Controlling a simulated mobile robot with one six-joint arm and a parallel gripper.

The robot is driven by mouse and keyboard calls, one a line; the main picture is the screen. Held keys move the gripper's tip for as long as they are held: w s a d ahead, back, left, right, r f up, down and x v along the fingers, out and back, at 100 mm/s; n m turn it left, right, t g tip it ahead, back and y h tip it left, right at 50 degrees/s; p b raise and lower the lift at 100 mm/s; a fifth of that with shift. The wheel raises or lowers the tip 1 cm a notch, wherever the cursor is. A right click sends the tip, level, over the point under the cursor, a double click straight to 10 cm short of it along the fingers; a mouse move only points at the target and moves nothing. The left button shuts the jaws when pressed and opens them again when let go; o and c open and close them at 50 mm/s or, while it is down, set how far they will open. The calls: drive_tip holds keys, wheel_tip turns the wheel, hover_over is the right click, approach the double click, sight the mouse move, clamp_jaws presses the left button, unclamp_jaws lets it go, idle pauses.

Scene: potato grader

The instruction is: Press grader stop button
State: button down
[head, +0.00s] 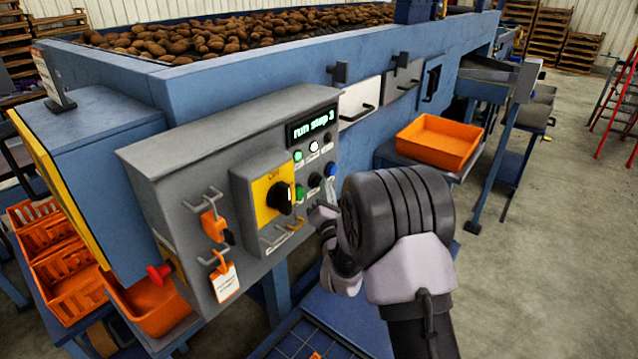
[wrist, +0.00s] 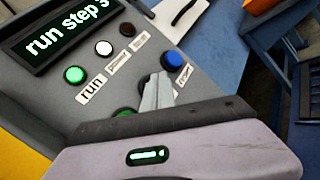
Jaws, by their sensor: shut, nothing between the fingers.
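The grey grader control box (head: 215,150) carries a lit display (head: 312,127) reading "run step 3". Below the display are a lit green lamp (head: 298,156) and a lit white lamp (head: 313,147). Below these sit a green button (head: 300,192), a black button (head: 315,180) and a blue button (head: 330,169). I cannot read which button is marked stop. My gripper (wrist: 157,80) is shut and empty, its tips over the black button's place in the wrist view, hiding most of it. The blue button (wrist: 172,60) is just right of the tips; contact cannot be told.
A yellow-backed rotary switch (head: 279,198) and metal hasps with orange tags (head: 225,281) stick out from the box. A red knob (head: 160,272) is on its left side. An orange crate (head: 433,142) stands to the right. Potatoes (head: 200,35) fill the hopper behind.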

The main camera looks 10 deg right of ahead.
drive_tip(key=shift+w+a, duration=0.2)
drive_tip(key=shift+a, duration=0.05)
idle(0.4)
drive_tip(key=shift+s+d, duration=0.1)
drive_tip(key=shift+s+d+b, duration=0.55)
drive_tip(key=shift+b, duration=0.15)
drive_tip(key=s+d+b, duration=0.2)
drive_tip(key=s+d, duration=0.1)
drive_tip(key=shift+s+d+b, duration=0.25)
drive_tip(key=shift+d+b, duration=0.05)
idle(0.5)
